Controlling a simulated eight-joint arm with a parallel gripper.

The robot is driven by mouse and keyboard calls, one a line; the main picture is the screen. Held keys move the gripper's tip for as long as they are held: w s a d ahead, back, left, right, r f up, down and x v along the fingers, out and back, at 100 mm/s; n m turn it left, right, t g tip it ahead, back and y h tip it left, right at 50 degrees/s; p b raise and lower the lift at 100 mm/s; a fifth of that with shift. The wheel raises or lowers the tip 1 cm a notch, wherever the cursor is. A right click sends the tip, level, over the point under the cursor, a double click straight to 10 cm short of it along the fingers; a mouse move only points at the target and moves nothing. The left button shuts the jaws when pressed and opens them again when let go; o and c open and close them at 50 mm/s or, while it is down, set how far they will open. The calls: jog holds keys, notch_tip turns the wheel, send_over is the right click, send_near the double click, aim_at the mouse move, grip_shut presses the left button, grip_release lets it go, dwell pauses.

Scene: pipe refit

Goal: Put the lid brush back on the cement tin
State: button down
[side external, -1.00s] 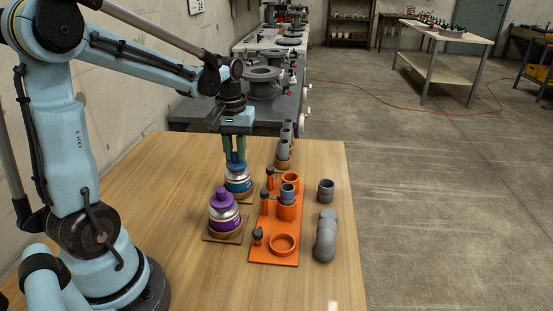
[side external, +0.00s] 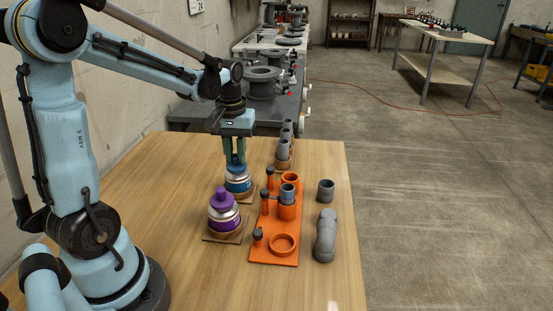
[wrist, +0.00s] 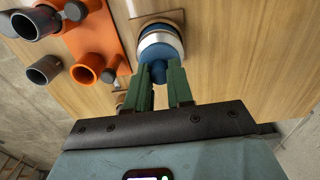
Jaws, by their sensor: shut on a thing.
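My gripper (side external: 236,160) is shut on the blue lid brush (side external: 238,168) by its knob, which also shows between the green fingers in the wrist view (wrist: 157,72). The lid is upright on or just over the mouth of the blue-labelled cement tin (side external: 239,185); I cannot tell whether it is fully seated. Any brush below the lid is hidden. A purple-labelled tin (side external: 223,224) with a purple lid (side external: 222,197) stands nearer the camera.
An orange rack (side external: 262,255) with orange rings, grey pipe pieces and dark-capped posts stands right of the tins. A grey coupling (side external: 326,190) and a grey elbow (side external: 325,236) stand farther right. More grey fittings (side external: 286,140) stand behind.

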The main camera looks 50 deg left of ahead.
jog(key=c, duration=0.8)
grip_release()
jog(key=shift+o, duration=0.2)
jog(key=shift+r, duration=3.8)
jog(key=s+d+f+m+t, duration=0.1)
jog(key=s+d+m+t, duration=0.1)
jog(key=d, duration=0.5)
jog(key=s+d+f+m+t, duration=0.2)
jog(key=d+m+t, duration=0.3)
jog(key=d+m, duration=0.2)
jog(key=shift+s+d, duration=0.15)
jog(key=shift+d, duration=0.25)
